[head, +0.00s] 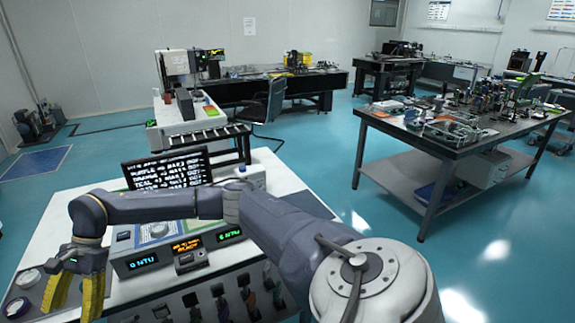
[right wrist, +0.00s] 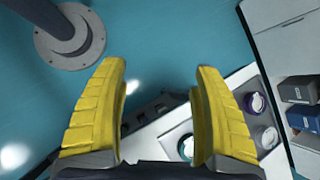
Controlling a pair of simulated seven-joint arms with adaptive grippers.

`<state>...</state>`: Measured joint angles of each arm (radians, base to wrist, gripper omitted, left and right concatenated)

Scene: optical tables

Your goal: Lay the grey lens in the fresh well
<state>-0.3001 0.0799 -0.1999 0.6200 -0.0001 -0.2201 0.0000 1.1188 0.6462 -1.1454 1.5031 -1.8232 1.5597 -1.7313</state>
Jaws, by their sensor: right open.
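My right gripper (head: 75,300) hangs open and empty over the left front part of the white bench, its yellow fingers spread. In the right wrist view the open fingers (right wrist: 160,95) have nothing between them. A pale-centred round piece with a purplish rim (right wrist: 258,103) and a greyer round piece (right wrist: 270,138) lie to the right of the fingers. A teal-rimmed round part (right wrist: 185,147) shows between the fingers, low in that view. In the head view, a grey disc (head: 28,278) lies left of the gripper. I cannot tell which is the grey lens or the fresh well. My left gripper is not in view.
A black screen (head: 168,170) with white text stands on the bench (head: 60,225). Instruments with lit displays (head: 186,248) line its front. A cluttered optical table (head: 400,135) stands at right, with clear teal floor between.

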